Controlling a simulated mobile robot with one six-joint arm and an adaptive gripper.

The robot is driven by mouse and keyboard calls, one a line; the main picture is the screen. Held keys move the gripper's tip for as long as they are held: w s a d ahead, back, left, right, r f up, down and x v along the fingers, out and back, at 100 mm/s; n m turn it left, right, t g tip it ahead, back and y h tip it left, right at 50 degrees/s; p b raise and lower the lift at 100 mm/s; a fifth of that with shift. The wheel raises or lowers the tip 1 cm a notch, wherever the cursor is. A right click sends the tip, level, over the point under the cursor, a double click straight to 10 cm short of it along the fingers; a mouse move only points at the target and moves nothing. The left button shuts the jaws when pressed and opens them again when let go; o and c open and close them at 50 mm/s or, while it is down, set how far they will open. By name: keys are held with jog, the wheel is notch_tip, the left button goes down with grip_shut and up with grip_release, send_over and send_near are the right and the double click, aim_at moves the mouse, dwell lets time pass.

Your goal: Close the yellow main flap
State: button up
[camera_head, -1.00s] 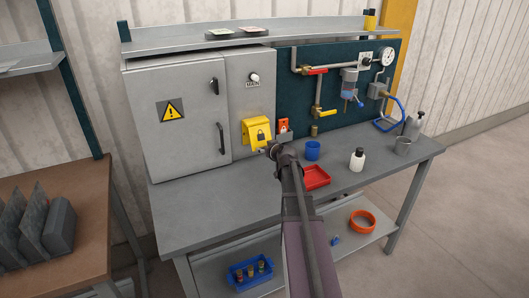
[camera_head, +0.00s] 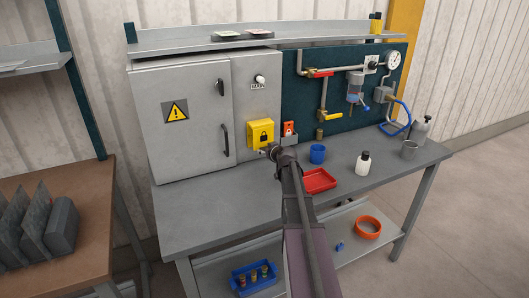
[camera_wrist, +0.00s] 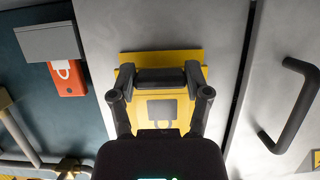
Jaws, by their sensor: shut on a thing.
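The yellow main flap (camera_head: 260,134) with a black padlock mark is on the grey cabinet front, below the knob (camera_head: 260,78) labelled MAIN. It looks nearly flat against the cabinet. My gripper (camera_head: 271,150) is at its lower right edge in the head view. In the wrist view the yellow flap (camera_wrist: 146,120) fills the middle, behind my gripper (camera_wrist: 160,82). The gripper is shut on the flap; its fingers and a dark bar hide part of it, so the exact contact is unclear.
An orange padlock tag (camera_head: 289,129) sits in a grey holder right of the flap. The cabinet door has a black handle (camera_head: 224,139). A blue cup (camera_head: 317,154), red tray (camera_head: 319,181) and white bottle (camera_head: 362,163) stand on the bench. The bench's left front is clear.

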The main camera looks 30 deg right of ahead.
jog(key=o, duration=1.3)
jog(key=shift+w+f, duration=0.15)
jog(key=shift+o, duration=0.2)
